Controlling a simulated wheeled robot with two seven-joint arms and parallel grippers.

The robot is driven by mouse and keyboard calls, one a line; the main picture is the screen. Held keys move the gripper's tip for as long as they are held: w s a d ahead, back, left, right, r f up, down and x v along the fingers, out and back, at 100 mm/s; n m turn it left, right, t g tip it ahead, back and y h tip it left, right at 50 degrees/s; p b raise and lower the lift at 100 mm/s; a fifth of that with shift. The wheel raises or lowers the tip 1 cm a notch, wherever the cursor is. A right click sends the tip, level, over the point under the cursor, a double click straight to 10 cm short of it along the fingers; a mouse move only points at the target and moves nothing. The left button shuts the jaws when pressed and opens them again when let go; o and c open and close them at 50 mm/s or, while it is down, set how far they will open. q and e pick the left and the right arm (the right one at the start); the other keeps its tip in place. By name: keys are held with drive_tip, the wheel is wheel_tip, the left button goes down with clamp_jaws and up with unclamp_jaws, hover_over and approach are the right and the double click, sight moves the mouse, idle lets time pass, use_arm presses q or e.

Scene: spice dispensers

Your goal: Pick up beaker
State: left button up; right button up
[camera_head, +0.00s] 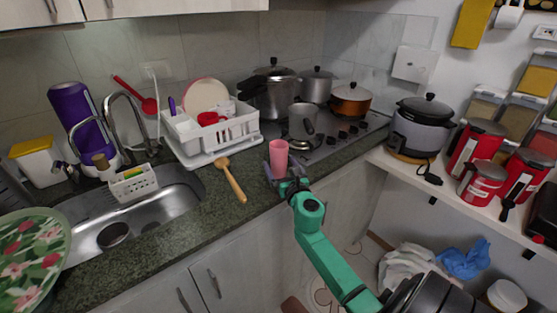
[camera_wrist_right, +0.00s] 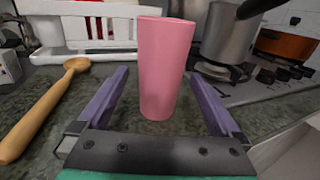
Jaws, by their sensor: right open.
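The beaker is a pink, cup-like cylinder (camera_head: 279,158) standing upright on the dark counter near its front edge, left of the stove. It also shows in the right wrist view (camera_wrist_right: 164,68), upright between the two purple fingers. My right gripper (camera_head: 279,174) is at the beaker, and in the right wrist view (camera_wrist_right: 158,98) its fingers are spread wide with a gap on each side of the beaker. The fingers do not appear to touch it. My left gripper is not in view.
A wooden spoon (camera_head: 231,180) lies left of the beaker. A white dish rack (camera_head: 213,135) stands behind it. A metal pitcher (camera_head: 303,122) on the stove (camera_head: 340,138) is behind and to the right. The sink (camera_head: 150,212) is at the left.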

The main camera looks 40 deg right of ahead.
drive_tip(key=shift+x, duration=1.25)
drive_tip(key=shift+s+f, duration=0.1)
drive_tip(key=c, duration=1.5)
